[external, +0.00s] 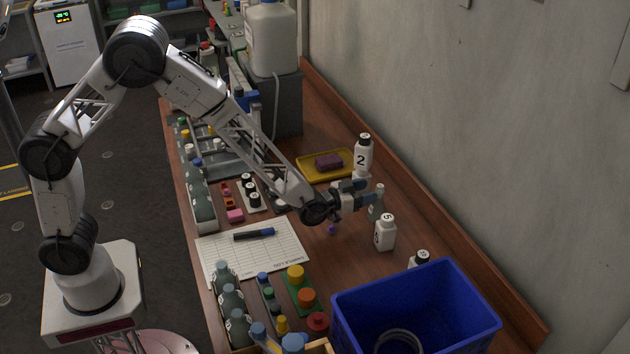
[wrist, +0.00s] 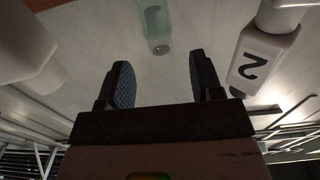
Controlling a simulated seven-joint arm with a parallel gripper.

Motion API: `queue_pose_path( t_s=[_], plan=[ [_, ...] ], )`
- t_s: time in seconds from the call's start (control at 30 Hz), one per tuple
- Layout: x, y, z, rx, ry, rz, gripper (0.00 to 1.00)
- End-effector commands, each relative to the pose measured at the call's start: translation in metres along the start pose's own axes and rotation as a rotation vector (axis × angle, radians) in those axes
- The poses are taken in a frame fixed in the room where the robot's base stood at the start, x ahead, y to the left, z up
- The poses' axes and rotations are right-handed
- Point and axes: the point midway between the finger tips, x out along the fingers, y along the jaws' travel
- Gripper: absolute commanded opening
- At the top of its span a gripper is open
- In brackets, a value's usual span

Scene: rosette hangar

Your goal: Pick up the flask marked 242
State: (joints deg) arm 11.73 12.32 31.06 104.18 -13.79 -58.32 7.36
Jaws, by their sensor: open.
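A small grey-green glass flask (external: 377,203) stands on the brown bench just beyond my gripper (external: 360,193) in the external view. I cannot read a number on it. In the wrist view the flask (wrist: 155,28) shows at the top, ahead of the gap between my fingers. My gripper (wrist: 160,80) is open, with nothing between its fingers. A white bottle marked 2 (external: 362,157) stands close behind the gripper, and it is at the right of the wrist view (wrist: 262,55). A white bottle marked 5 (external: 385,233) stands on the nearer side.
A blue bin (external: 460,330) stands at the near right, with another white bottle (external: 419,258) behind it. A yellow tray (external: 311,172) holds a purple block. Several grey-green bottles stand along the left bench edge. The wall (external: 440,120) rises beyond the bench's right side.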

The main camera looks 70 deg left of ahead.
Motion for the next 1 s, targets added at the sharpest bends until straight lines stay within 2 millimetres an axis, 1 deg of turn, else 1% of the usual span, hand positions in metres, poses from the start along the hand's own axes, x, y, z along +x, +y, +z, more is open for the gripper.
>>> queue_pose_path(
  t_s=[0.3, 0.47, 0.57, 1.0],
  plan=[
    [0.000, 0.000, 0.000, 0.000, 0.000, 0.000, 0.60],
    [0.005, 0.000, 0.000, 0.000, 0.000, 0.000, 0.60],
    [0.011, 0.000, 0.000, 0.000, 0.000, 0.000, 0.60],
    [0.048, 0.000, 0.000, 0.000, 0.001, 0.000, 0.60]
  ],
)
